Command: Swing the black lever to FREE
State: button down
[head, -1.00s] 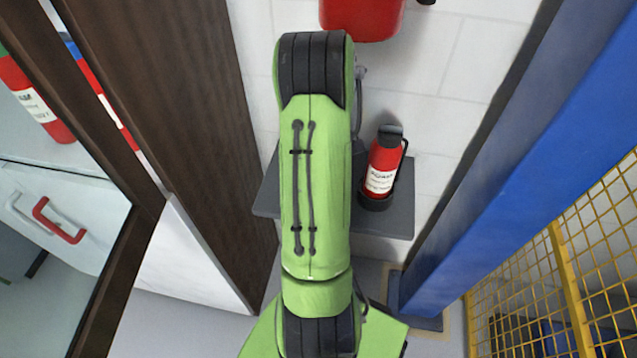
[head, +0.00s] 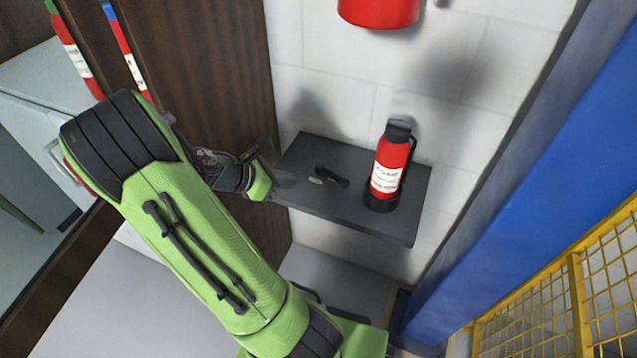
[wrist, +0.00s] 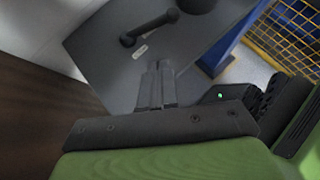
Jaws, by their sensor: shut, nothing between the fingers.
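The black lever (head: 331,176) lies on the dark grey shelf (head: 400,227), left of the red extinguisher. A small pale label (head: 315,181) sits beside the lever's left end; its text is too small to read. In the wrist view the lever (wrist: 150,27) and the label (wrist: 140,52) lie beyond my fingertips. My gripper (head: 288,188) is over the shelf's left edge, left of the lever and apart from it. Its fingers (wrist: 157,72) are shut together and empty.
A red extinguisher (head: 390,165) marked FOAM stands upright in a black holder on the shelf's right side. A red object (head: 380,12) hangs on the white wall above. A brown wooden panel (head: 190,60) is at left; a blue post (head: 530,190) and yellow mesh (head: 600,270) are at right.

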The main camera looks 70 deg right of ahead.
aim_at(337, 178)
jog(key=b+x, duration=0.3)
jog(key=x, duration=0.5)
jog(key=shift+a+f, duration=0.1)
jog(key=s+d, duration=0.1)
jog(key=s+d+f+b, duration=0.1)
jog(key=d, duration=0.1)
jog(key=shift+s+b, duration=0.25)
jog(key=shift+b, duration=0.05)
jog(key=shift+s+d, duration=0.2)
jog(key=shift+d, duration=0.05)
jog(key=shift+r, duration=0.1)
jog(key=shift+s+d+r+p, duration=0.1)
jog(key=shift+s+d+p, duration=0.3)
jog(key=shift+p, duration=0.3)
jog(key=shift+s+d, duration=0.2)
jog(key=shift+s, duration=0.1)
jog(key=shift+f, duration=0.2)
jog(key=shift+w+a, duration=0.1)
